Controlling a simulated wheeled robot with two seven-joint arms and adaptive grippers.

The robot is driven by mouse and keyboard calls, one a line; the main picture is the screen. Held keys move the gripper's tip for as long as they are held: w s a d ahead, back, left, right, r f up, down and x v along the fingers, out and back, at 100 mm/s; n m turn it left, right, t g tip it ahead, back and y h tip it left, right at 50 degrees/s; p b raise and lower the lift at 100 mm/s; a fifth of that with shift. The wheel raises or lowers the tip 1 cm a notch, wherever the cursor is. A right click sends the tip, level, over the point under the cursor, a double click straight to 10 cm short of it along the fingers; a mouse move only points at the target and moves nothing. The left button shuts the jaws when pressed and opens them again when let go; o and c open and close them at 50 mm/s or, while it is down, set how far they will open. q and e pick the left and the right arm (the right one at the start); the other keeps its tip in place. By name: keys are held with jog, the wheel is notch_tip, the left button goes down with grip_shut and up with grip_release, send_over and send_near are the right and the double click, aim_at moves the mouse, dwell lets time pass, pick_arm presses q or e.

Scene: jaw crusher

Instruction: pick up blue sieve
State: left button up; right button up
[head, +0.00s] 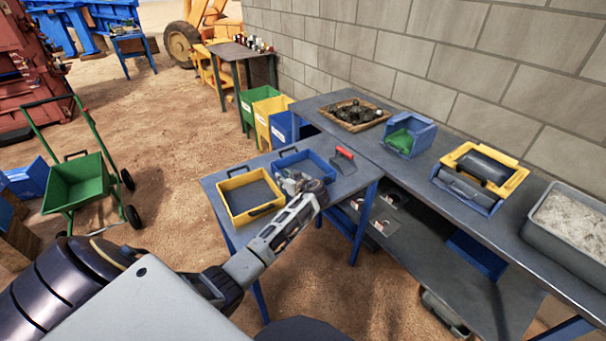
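The blue sieve (322,163) is a rectangular blue frame with a dark handle at its far left edge. It lies on the small grey table (345,190), beside a yellow sieve (250,196). My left gripper (303,183) reaches in from the lower left and lies over the near part of the blue sieve, hiding some of its near rim and inside. Its fingers are small and overlap the sieve, so I cannot tell whether they touch it or are open or shut. My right gripper is not in view.
A red-handled tool (344,161) lies right of the blue sieve. The long grey bench (400,165) behind holds a tray of dark rocks (354,114), a blue and green box (409,134), a yellow and blue machine (482,176) and a grey bin (570,225). A green cart (78,182) stands left.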

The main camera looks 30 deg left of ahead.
pick_arm(q)
grip_shut()
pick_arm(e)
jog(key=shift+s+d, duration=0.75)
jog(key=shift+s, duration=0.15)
